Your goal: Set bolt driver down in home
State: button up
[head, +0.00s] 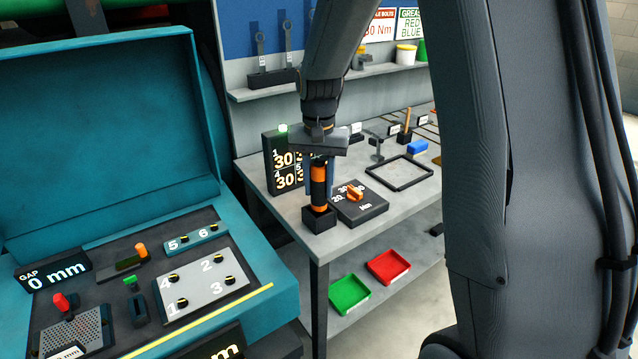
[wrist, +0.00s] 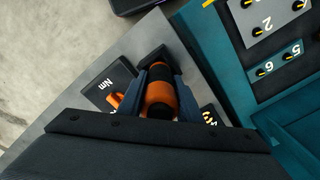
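The bolt driver (head: 318,185) is a black and orange cylinder. It stands upright at the front left corner of the grey bench, its lower end at the small black block holder (head: 319,220). Whether it is fully seated inside cannot be told. My gripper (head: 319,178) is above the holder, with its blue-grey fingers on either side of the driver, seemingly closed against it. The wrist view also shows the driver (wrist: 160,92) between the fingers and the holder (wrist: 154,55) just beyond its tip.
A dark Nm dial box (head: 362,208) with an orange knob stands right of the holder. A black number display (head: 281,165) stands behind left. A black square frame (head: 399,173) lies farther right. The teal machine (head: 250,270) is left. Green (head: 348,292) and red (head: 389,267) trays sit below.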

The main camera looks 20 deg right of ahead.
aim_at(319, 165)
jog(key=o, duration=0.5)
notch_tip(319, 165, up, 7)
jog(key=b, duration=0.2)
jog(key=shift+r+b, duration=0.15)
jog(key=shift+b, duration=0.15)
jog(key=shift+r, duration=0.3)
